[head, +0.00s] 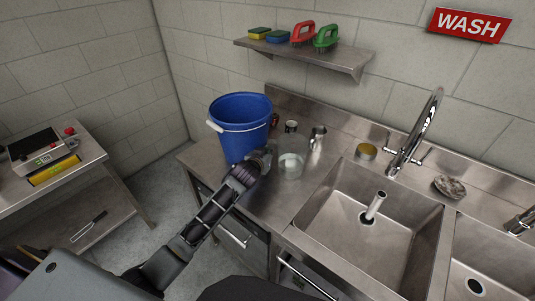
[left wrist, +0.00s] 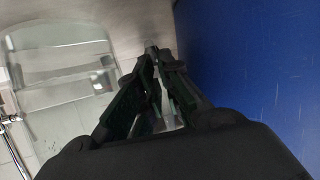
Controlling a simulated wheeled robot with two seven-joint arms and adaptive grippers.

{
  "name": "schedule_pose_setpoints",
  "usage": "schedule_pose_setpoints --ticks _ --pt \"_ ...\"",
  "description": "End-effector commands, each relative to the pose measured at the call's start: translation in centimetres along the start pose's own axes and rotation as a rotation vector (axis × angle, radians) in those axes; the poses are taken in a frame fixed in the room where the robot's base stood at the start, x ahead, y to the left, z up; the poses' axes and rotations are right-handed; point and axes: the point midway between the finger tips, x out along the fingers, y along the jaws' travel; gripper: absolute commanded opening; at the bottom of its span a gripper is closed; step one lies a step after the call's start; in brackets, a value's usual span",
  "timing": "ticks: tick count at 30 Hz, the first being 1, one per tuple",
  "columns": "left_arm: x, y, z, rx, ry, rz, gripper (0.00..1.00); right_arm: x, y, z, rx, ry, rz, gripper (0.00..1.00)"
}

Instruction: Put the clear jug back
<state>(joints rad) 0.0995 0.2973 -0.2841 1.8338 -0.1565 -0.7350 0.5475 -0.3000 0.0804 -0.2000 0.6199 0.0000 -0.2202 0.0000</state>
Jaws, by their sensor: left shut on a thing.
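The clear jug (head: 292,158) is upright at the worktop, between the blue bucket and the left sink bowl. I cannot tell whether its base touches the steel. It also shows in the left wrist view (left wrist: 62,65), left of the fingers. My left gripper (head: 266,153) is at the jug's left side, close to the bucket. In the left wrist view its fingers (left wrist: 152,60) are nearly closed, with the jug's side next to them. They appear shut on the jug's handle, which is mostly hidden by the fingers. My right gripper is out of view.
The blue bucket (head: 240,125) stands right beside the left gripper. A metal pitcher (head: 318,137), a dark cup (head: 290,127) and a brass-coloured tin (head: 366,151) stand behind. The sink (head: 372,228) and tap (head: 415,135) are to the right. A shelf (head: 305,55) holds brushes and sponges.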

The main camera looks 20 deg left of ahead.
Motion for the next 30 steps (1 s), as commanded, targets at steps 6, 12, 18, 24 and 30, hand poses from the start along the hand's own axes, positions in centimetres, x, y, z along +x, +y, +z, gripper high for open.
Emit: schedule_pose_setpoints --ticks 6,12,18,24,30 --pt "0.1 0.03 0.17 -0.001 0.003 0.001 0.0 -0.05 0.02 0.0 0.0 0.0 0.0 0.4" --pt "0.13 0.03 0.26 -0.001 0.003 0.001 0.0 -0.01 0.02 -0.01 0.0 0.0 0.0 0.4" --pt "0.19 -0.01 0.54 0.0 -0.001 0.0 0.17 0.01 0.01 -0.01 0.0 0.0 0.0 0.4" --pt "0.19 -0.01 0.53 0.0 -0.001 0.0 0.17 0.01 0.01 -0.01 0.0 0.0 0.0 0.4" --pt "0.04 0.01 0.33 0.001 -0.001 0.001 0.17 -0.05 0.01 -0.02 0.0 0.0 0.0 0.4"
